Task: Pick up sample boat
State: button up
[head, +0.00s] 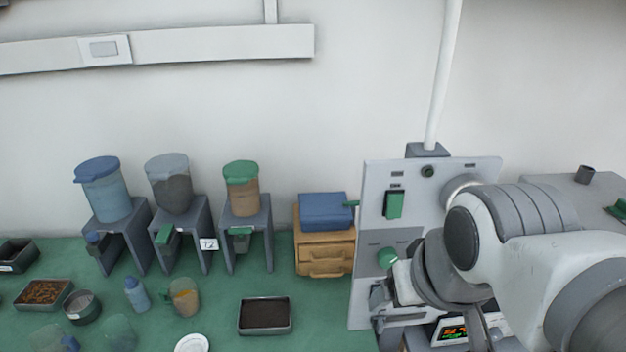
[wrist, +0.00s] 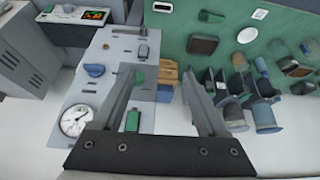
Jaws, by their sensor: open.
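My gripper (wrist: 162,74) is open and empty, with its two dark fingers apart in front of the furnace panel in the wrist view. In the head view my arm hides most of the gripper at lower right. I cannot tell for sure which thing is the sample boat. A shallow dark tray with dark fill (head: 265,316) lies on the green bench and also shows in the wrist view (wrist: 203,45). A small pale piece (wrist: 163,7) lies at the top edge of the wrist view, too small to identify. The gripper touches none of these.
The grey control panel (head: 427,177) stands close to my arm. A wooden drawer box (head: 325,255) and several hoppers on stands line the back of the green bench. A brown-filled tray (head: 43,294), a bottle (head: 137,294) and a beaker (head: 185,297) are at left.

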jog(key=w+f+n+g+b, duration=0.2)
jog(key=w+f+n+b, duration=0.35)
jog(key=f, duration=0.35)
jog(key=w+f+n+g+b, duration=0.2)
jog(key=w+f+n+b, duration=0.2)
jog(key=f+n+b, duration=0.4)
jog(key=w+f+n+g+b, duration=0.2)
jog(key=w+f+n+b, duration=0.25)
jog(key=f, duration=0.65)
jog(key=f+b, duration=0.1)
jog(key=f, duration=0.3)
jog(key=f+b, duration=0.1)
jog(key=f, duration=0.3)
jog(key=w+f+b, duration=0.1)
jog(key=f, duration=0.2)
jog(key=shift+d+f, duration=0.25)
jog(key=shift+f, duration=0.15)
jog(key=shift+w+d+f+b, duration=0.15)
jog(key=shift+f+b, duration=0.35)
jog(key=shift+f, duration=0.85)
jog(key=shift+d+f+b, duration=0.15)
jog(key=shift+f+b, duration=0.35)
jog(key=shift+f, duration=0.85)
grip_shut()
